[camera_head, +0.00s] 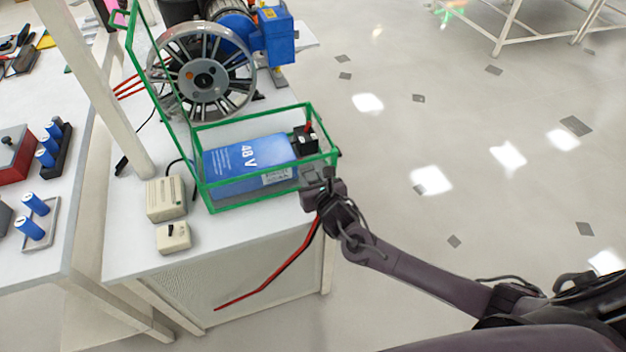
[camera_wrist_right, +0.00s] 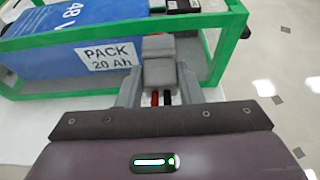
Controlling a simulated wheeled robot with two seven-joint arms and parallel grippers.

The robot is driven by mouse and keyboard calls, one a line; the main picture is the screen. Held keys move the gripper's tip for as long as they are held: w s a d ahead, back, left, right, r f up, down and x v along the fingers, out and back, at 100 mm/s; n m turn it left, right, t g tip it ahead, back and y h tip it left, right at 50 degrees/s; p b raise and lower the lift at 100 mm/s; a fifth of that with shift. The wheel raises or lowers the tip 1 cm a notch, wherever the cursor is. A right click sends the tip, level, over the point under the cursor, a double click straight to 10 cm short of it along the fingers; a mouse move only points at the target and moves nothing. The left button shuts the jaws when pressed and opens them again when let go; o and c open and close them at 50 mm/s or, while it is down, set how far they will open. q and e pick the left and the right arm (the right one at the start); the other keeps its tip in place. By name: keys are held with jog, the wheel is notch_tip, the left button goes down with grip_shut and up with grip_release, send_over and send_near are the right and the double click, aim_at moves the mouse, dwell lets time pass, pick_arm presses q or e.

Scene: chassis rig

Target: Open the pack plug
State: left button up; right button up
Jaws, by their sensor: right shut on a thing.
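The pack plug (camera_wrist_right: 158,74) is a grey connector with red and black leads behind it, beside the pack's frame. My right gripper (camera_wrist_right: 158,88) is shut on its near grey block. Another grey block (camera_wrist_right: 158,46) sits directly beyond it; I cannot tell whether the two are fully mated. In the head view my right gripper (camera_head: 322,192) is at the right end of the green frame and mostly hides the plug. The blue battery pack (camera_head: 245,162), marked 48 V, lies inside the frame. My left gripper is not in view.
The green tube frame (camera_head: 250,203) surrounds the pack closely. The red and black cable (camera_head: 268,282) hangs over the bench front. A spoked wheel (camera_head: 203,80), a blue unit (camera_head: 277,35) and two beige boxes (camera_head: 166,198) stand on the bench. Open floor lies right.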

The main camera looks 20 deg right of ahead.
grip_shut()
jog(key=shift+s+r+p, duration=0.1)
jog(key=shift+s+p, duration=0.4)
jog(key=shift+p, duration=0.05)
jog(key=shift+s+p, duration=0.6)
jog(key=shift+s, duration=0.3)
jog(key=o, duration=1)
grip_release()
jog(key=shift+d, duration=0.1)
jog(key=v, duration=0.7)
jog(key=shift+s+b, duration=0.35)
jog(key=shift+b, duration=0.05)
